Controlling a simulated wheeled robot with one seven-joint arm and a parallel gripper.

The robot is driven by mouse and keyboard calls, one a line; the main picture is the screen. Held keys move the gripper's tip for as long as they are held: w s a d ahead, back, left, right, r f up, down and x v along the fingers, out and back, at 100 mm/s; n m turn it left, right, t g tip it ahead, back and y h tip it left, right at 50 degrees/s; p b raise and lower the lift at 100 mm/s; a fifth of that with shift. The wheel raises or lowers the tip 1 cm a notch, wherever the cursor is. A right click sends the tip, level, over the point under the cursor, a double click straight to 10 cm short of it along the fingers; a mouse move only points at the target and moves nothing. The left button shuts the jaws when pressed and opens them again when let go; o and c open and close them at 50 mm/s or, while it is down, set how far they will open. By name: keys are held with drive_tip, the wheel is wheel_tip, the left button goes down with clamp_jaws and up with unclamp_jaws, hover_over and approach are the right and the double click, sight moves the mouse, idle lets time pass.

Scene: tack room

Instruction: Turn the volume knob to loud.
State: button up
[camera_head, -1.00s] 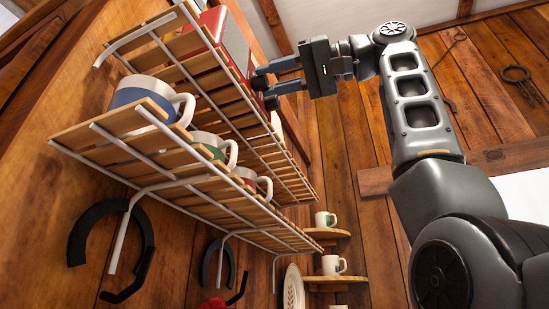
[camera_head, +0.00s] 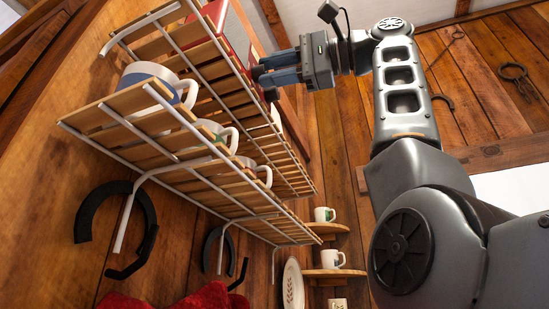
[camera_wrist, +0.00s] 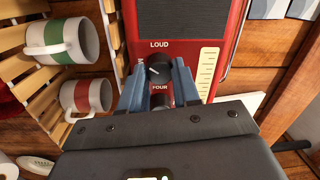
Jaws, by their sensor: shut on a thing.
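The red radio (camera_head: 238,40) lies on the upper shelf of the rack. In the wrist view its red front (camera_wrist: 205,85) shows a dark speaker grille and a pale scale. A black knob (camera_wrist: 158,71) with a pale pointer line sits under the word LOUD, with the word FOUR below it. The pointer slants; its exact setting is hard to read. My gripper (camera_wrist: 159,68) is shut on this knob, one blue finger on each side. A second dark knob shows partly below.
The slatted wire rack (camera_head: 190,150) holds several mugs on its lower shelf, including a blue-and-white mug (camera_head: 150,78), close below the radio. Small corner shelves with white mugs (camera_head: 333,259) stand lower right. Horseshoes (camera_head: 85,212) hang under the rack.

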drive_tip(key=m+b, duration=0.1)
drive_tip(key=m, duration=0.4)
drive_tip(key=m+t+b, duration=0.1)
drive_tip(key=m+b, duration=0.1)
drive_tip(key=m, duration=0.4)
drive_tip(key=shift+a+f, duration=0.1)
drive_tip(key=shift+f, duration=0.1)
drive_tip(key=shift+m, duration=0.5)
drive_tip(key=o, duration=1.1)
drive_tip(key=shift+r, duration=0.1)
drive_tip(key=shift+c, duration=0.2)
drive_tip(key=shift+s, duration=0.1)
drive_tip(key=b+v, duration=0.2)
drive_tip(key=v, duration=0.5)
drive_tip(key=shift+s+d, duration=0.15)
drive_tip(key=shift+d, duration=0.25)
